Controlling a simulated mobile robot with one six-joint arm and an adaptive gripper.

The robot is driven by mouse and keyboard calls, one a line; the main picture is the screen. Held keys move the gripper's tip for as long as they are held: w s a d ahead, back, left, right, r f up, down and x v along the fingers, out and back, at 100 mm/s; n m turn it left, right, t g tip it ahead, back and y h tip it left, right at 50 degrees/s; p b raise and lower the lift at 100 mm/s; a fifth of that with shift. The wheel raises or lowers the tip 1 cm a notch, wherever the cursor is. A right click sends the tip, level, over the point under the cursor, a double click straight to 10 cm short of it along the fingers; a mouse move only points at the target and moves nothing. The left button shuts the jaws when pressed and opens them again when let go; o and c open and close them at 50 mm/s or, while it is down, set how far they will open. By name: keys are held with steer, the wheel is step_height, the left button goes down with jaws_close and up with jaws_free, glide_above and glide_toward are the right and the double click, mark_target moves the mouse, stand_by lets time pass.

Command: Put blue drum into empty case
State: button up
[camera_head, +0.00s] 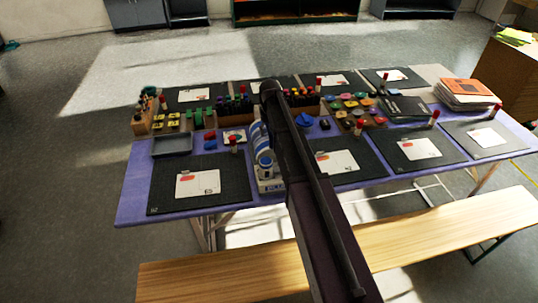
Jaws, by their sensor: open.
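An empty grey open case (172,145) sits on the left part of the purple table, behind the front-left black mat. Just right of it lie a small blue piece (210,145) and a small red piece; the blue one may be the blue drum, but it is too small to be sure. Another blue object (304,119) lies near the table's middle, beside my dark arm or column part. My gripper cannot be made out.
Black mats with white cards cover much of the table (134,207). Wooden organizers (241,104) with pens, colored discs (351,106) and a book stack (468,92) stand toward the back. Upright red-topped sticks are scattered about. A wooden bench (215,277) runs along the front.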

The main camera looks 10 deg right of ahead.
stand_by(0.3)
jaws_close()
steer(key=shift+r, duration=0.2)
stand_by(0.4)
steer(key=shift+r+p, duration=1.65)
steer(key=shift+p, duration=0.2)
steer(key=shift+s, duration=0.7)
steer(key=s+r+p, duration=0.1)
steer(key=s, duration=1.3)
steer(key=shift+s+r, duration=0.15)
steer(key=shift+s, duration=0.15)
steer(key=shift+a, duration=0.1)
